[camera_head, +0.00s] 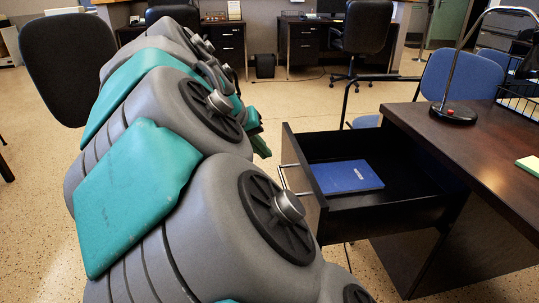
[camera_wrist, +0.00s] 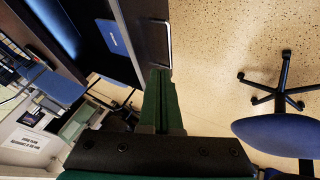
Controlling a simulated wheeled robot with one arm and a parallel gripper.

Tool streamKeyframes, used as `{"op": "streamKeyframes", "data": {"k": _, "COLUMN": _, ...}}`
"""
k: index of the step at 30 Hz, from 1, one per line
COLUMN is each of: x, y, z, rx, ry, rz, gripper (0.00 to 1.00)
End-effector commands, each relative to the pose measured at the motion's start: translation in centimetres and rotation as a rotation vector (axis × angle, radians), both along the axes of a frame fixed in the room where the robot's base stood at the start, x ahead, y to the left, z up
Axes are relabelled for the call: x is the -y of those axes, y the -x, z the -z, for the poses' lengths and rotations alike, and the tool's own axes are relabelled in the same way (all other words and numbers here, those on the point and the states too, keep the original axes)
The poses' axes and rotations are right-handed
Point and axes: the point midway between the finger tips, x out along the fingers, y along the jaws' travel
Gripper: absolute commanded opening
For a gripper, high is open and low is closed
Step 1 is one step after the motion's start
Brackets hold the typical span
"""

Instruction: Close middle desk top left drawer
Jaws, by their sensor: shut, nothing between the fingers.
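The desk's top drawer (camera_head: 420,216) stands pulled out, with its front facing left. A blue book or folder (camera_head: 348,176) lies inside it; it also shows in the wrist view (camera_wrist: 113,38). The drawer's metal handle (camera_head: 290,180) is on the front, and in the wrist view the handle (camera_wrist: 170,45) is at the top centre. My gripper (camera_wrist: 160,72) has green fingers, shut and empty, with their tips close to the handle; I cannot tell whether they touch. In the head view my arm hides most of the gripper.
The dark desk top (camera_head: 465,145) carries a lamp (camera_head: 454,112), a wire basket (camera_head: 518,97) and a notepad (camera_head: 529,164). A blue chair (camera_head: 460,75) stands behind the desk. Another blue chair (camera_wrist: 285,135) is at right in the wrist view. Speckled floor (camera_head: 290,100) is open behind the drawer.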

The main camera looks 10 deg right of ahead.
Motion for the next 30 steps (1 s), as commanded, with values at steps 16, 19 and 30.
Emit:
{"op": "streamKeyframes", "data": {"k": 16, "x": 5.9, "y": -2.8, "z": 6.0, "rx": -0.001, "ry": -0.003, "rz": 0.003, "gripper": 0.00}}
{"op": "streamKeyframes", "data": {"k": 19, "x": 6.8, "y": -2.9, "z": 6.0, "rx": -0.001, "ry": -0.002, "rz": 0.002, "gripper": 0.00}}
{"op": "streamKeyframes", "data": {"k": 30, "x": 7.6, "y": -2.9, "z": 6.1, "rx": 0.000, "ry": 0.000, "rz": -0.002, "gripper": 0.00}}
